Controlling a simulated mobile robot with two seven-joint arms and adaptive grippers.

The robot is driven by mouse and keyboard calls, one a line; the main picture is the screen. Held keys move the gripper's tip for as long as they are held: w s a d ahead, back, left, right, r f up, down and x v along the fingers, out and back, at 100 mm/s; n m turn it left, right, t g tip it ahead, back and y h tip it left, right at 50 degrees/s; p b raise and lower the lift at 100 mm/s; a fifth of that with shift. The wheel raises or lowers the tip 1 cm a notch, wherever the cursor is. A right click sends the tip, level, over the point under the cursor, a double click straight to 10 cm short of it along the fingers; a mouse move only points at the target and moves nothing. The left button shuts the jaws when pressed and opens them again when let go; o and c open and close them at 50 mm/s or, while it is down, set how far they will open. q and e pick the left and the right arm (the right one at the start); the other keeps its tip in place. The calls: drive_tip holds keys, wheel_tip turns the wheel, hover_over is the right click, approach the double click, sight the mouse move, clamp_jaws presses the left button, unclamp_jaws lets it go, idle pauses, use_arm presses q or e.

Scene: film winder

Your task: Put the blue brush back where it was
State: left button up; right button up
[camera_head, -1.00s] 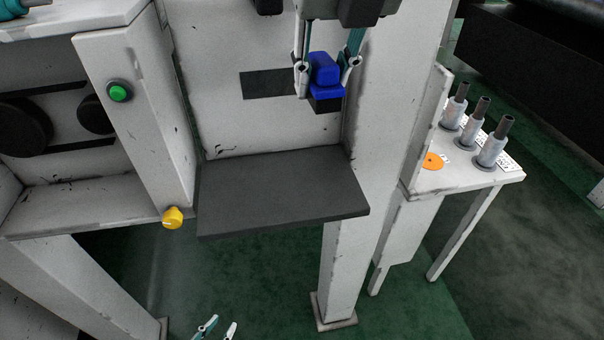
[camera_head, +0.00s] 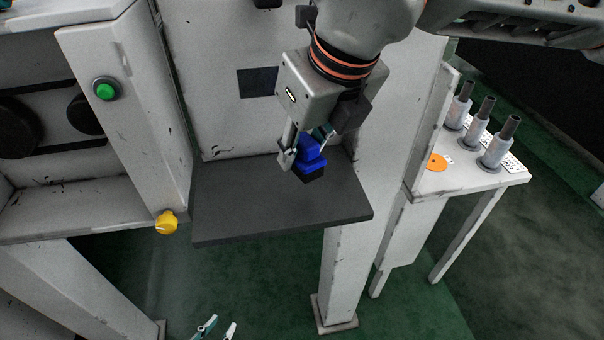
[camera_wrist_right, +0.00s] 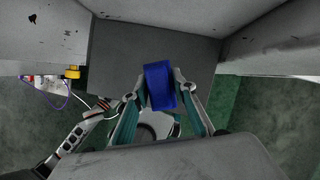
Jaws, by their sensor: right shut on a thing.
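The blue brush (camera_head: 313,160), with a dark lower part, is in my right gripper (camera_head: 304,152) above the right part of the dark grey shelf (camera_head: 240,205). In the right wrist view the fingers (camera_wrist_right: 160,95) close on the sides of the blue brush (camera_wrist_right: 159,84), with the shelf (camera_wrist_right: 118,62) behind it. I cannot tell whether the brush's underside touches the shelf. My left gripper (camera_head: 217,330) shows only its fingertips at the bottom edge of the head view. They are apart with nothing seen between them.
The shelf is otherwise bare, with a white back panel and a white post (camera_head: 352,250) at its right. A yellow knob (camera_head: 166,222) and a green button (camera_head: 105,89) are at the left. A side table (camera_head: 470,178) with several grey pegs stands at the right.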

sight(302, 193)
drive_tip(key=shift+f, duration=2.75)
drive_tip(key=shift+f, duration=0.2)
drive_tip(key=o, duration=1)
drive_tip(key=shift+o, duration=0.2)
